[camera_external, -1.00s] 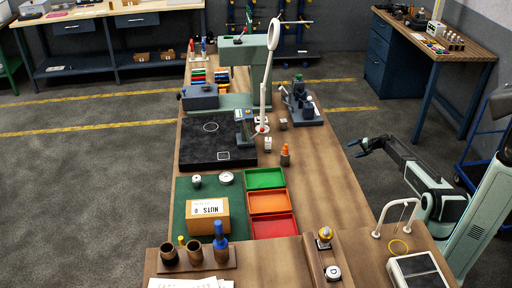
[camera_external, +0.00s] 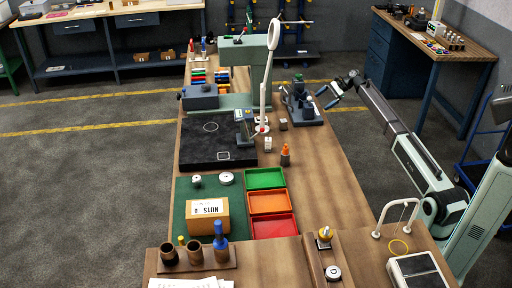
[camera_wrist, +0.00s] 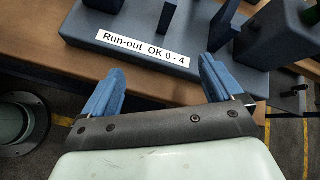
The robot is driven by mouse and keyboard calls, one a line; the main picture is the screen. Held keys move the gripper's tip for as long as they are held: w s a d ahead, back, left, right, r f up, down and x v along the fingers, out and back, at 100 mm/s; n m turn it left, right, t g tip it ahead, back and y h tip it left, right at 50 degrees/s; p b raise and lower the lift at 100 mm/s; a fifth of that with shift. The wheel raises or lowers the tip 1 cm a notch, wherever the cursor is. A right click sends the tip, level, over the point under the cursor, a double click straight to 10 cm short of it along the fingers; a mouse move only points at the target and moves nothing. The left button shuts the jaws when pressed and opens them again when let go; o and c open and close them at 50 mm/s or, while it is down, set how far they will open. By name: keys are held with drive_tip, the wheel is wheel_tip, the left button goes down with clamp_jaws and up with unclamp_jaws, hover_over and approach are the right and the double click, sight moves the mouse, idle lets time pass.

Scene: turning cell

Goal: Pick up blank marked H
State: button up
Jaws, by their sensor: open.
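My gripper (camera_external: 328,97) is open and empty, reaching in from the right beside the dark blue-grey run-out fixture (camera_external: 304,117). In the wrist view the blue fingers of my gripper (camera_wrist: 162,68) are spread wide, with nothing between them but bench top and the fixture's edge. The fixture base (camera_wrist: 85,30) carries a white label (camera_wrist: 140,47) reading "Run-out OK 0 - 4". I cannot make out a letter H on any part. Two small round metal parts, one (camera_external: 196,181) and a wider one (camera_external: 226,178), sit on the green mat (camera_external: 181,212).
A white magnifier lamp (camera_external: 262,100) stands left of the fixture. An orange-topped bottle (camera_external: 285,155) and a small white item (camera_external: 267,144) stand nearer. Green (camera_external: 264,170), orange and red trays lie by the mat. The bench's right strip (camera_external: 325,185) is clear.

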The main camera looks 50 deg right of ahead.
drive_tip(key=a+r+m+g, duration=0.4)
drive_tip(key=a+r, duration=1.4)
drive_tip(key=a, duration=0.3)
drive_tip(key=a+r+n+g, duration=0.2)
drive_tip(key=a+r+n, duration=0.1)
drive_tip(key=a, duration=1.3)
drive_tip(key=a+r+n+g, duration=0.15)
drive_tip(key=a+r, duration=0.25)
drive_tip(key=a, duration=1.2)
drive_tip(key=n+h, duration=0.5)
drive_tip(key=h, duration=0.3)
hover_over(226, 176)
wheel_tip(226, 176, down, 14)
drive_tip(key=shift+m+t, duration=0.25)
drive_tip(key=shift+t, duration=0.1)
wheel_tip(226, 176, down, 14)
drive_tip(key=shift+s+a+r, duration=0.1)
drive_tip(key=shift+s, duration=0.05)
drive_tip(key=shift+c, duration=0.3)
drive_tip(key=c, duration=1.2)
